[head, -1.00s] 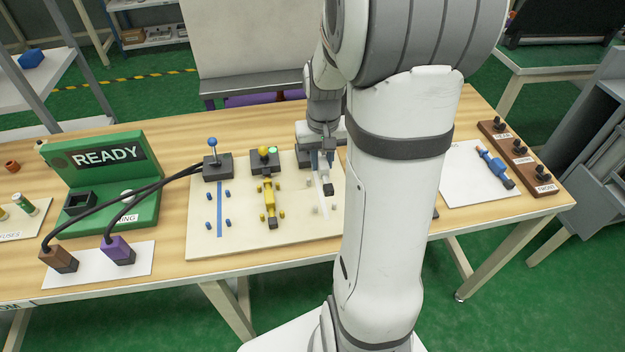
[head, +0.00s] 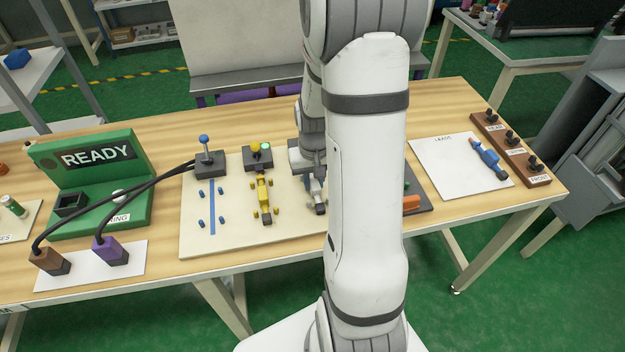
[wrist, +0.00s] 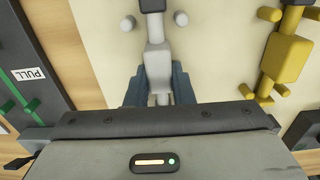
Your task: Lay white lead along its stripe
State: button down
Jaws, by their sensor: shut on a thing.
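The white lead (wrist: 157,58) lies between my gripper's (wrist: 158,88) two blue-grey fingers in the wrist view, which are shut on it. Its dark end points away from the gripper. In the head view, my gripper (head: 313,183) is over the right part of the cream board (head: 205,243), with the lead's dark end below it. White pegs (wrist: 128,22) stand on both sides of the lead in the wrist view. The white stripe cannot be made out now. Whether the lead touches the board is unclear.
The yellow lead (head: 263,197) lies between yellow pegs left of my gripper. The blue stripe (head: 212,205) is bare, with blue pegs beside it. A blue lead (head: 487,158) lies on the white mat (head: 437,162) at right.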

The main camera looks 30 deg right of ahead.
jog(key=c, duration=1.3)
grip_release()
jog(key=shift+f, duration=0.1)
jog(key=shift+o, duration=0.2)
notch_tip(320, 180, up, 12)
jog(key=p, duration=0.1)
jog(key=s+a+r+n+t, duration=0.2)
jog(key=s+a+r, duration=0.4)
jog(key=s+a, duration=0.6)
jog(key=shift+s+a+r+n, duration=0.15)
jog(key=shift+a+r+n, duration=0.25)
jog(key=shift+n, duration=0.2)
